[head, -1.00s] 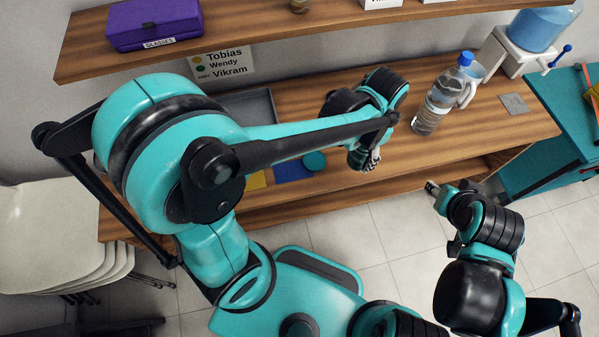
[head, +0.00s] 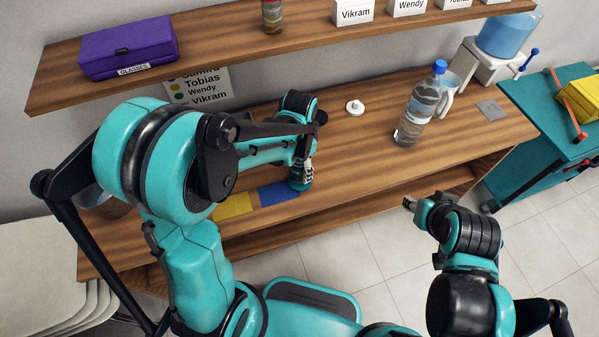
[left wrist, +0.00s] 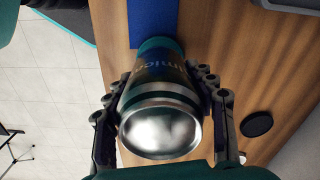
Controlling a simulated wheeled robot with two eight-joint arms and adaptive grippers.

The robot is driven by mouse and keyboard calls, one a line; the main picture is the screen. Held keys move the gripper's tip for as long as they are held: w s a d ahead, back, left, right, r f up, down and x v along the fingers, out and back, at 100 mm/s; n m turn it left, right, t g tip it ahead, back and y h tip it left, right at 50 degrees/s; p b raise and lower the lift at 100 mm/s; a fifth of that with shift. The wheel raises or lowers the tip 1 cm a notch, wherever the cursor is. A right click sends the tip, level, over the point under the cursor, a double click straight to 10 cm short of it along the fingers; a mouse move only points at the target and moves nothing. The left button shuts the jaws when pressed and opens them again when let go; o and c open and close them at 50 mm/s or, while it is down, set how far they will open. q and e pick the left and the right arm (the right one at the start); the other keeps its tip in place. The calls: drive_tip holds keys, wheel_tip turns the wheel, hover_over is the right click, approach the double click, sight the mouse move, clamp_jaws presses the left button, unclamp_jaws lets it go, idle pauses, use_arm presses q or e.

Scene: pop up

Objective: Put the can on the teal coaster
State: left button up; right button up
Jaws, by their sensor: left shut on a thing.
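The can, with a shiny silver end (left wrist: 160,130) and a dark printed side, sits between the fingers of my left gripper (left wrist: 163,82) in the left wrist view. The fingers press on it from both sides. In the head view my left gripper (head: 307,170) is low over the table, just right of the blue square, and hides the can. A teal edge (head: 299,185), seemingly the teal coaster, shows under the gripper. In the left wrist view a teal rim (left wrist: 158,43) shows beyond the can. I cannot tell whether can and coaster touch. My right gripper (head: 411,203) is off the table's front edge.
A blue square (head: 279,192) and a yellow square (head: 232,207) lie left of the gripper. A water bottle (head: 421,108), a mug and a white round item (head: 355,107) stand to the right. A shelf (head: 215,54) overhangs the back. The table's middle is clear.

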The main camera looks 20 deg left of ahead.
use_arm(q)
wheel_tip(320, 180, down, 3)
drive_tip(key=shift+r+b, duration=0.15)
drive_tip(key=shift+b, duration=0.15)
drive_tip(key=shift+r, duration=0.1)
drive_tip(key=shift+f, duration=0.2)
drive_tip(key=o, duration=1.3)
